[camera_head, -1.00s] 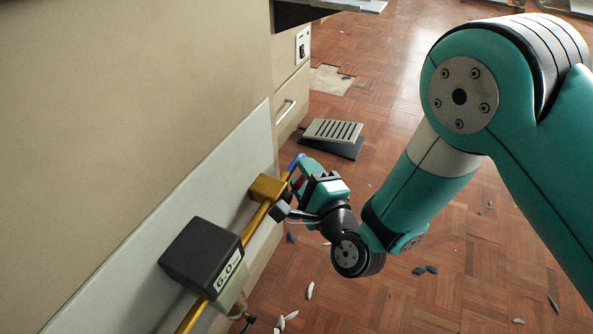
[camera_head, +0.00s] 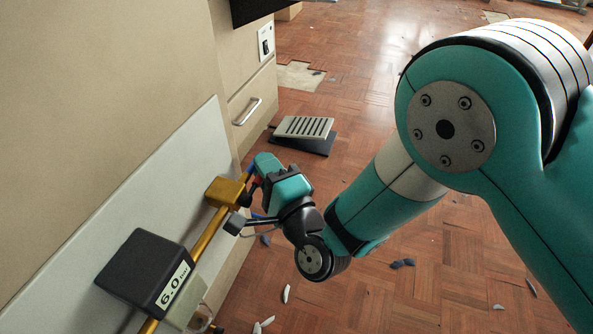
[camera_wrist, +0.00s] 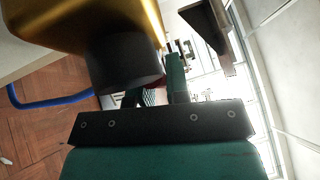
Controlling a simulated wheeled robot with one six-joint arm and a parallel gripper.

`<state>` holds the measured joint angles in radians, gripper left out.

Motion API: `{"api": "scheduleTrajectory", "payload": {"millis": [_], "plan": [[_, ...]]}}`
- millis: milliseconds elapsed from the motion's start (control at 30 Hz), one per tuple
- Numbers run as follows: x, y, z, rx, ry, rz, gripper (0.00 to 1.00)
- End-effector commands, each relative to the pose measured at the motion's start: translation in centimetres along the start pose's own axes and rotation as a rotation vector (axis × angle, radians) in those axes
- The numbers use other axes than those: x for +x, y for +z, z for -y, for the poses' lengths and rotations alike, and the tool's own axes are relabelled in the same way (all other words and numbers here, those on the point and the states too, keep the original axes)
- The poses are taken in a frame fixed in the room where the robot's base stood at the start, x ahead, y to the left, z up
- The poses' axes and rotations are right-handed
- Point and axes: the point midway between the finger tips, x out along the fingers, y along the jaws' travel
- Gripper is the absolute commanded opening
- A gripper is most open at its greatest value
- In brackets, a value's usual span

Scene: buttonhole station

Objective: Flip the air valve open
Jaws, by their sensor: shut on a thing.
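The air valve is a brass block (camera_head: 226,191) on a brass pipe (camera_head: 208,236) along the pale wall panel. A small red lever (camera_head: 257,181) shows beside it, largely covered by my gripper (camera_head: 256,187). My gripper is at the right of the block, shut on the red lever. In the wrist view the brass block (camera_wrist: 85,25) and a dark round part (camera_wrist: 124,66) fill the upper left. My fingers (camera_wrist: 157,95) are close together there, with a bit of red between them. The lever's exact angle is hidden.
A black gauge box (camera_head: 145,270) reading 6.0 bar sits on the pipe at lower left. A blue hose (camera_wrist: 50,101) curves near the valve. A slatted foot pedal (camera_head: 304,128) stands on the floor behind. Debris lies on the open parquet.

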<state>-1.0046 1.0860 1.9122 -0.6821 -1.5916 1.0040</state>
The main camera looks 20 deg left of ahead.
Motion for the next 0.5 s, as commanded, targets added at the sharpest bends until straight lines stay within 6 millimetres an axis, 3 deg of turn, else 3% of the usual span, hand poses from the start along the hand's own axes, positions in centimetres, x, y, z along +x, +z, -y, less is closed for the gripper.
{"api": "scheduleTrajectory", "payload": {"millis": [333, 367, 400, 433, 500], "plan": [[0.12, 0.78, -0.03, -0.011, -0.004, 0.014, 0.00], [0.12, 0.79, -0.03, -0.010, -0.004, 0.014, 0.23], [0.12, 0.78, -0.02, -0.010, -0.004, 0.014, 0.32], [0.12, 0.75, -0.02, -0.010, -0.004, 0.014, 0.39], [0.11, 0.67, -0.01, -0.010, -0.004, 0.012, 0.41]]}}
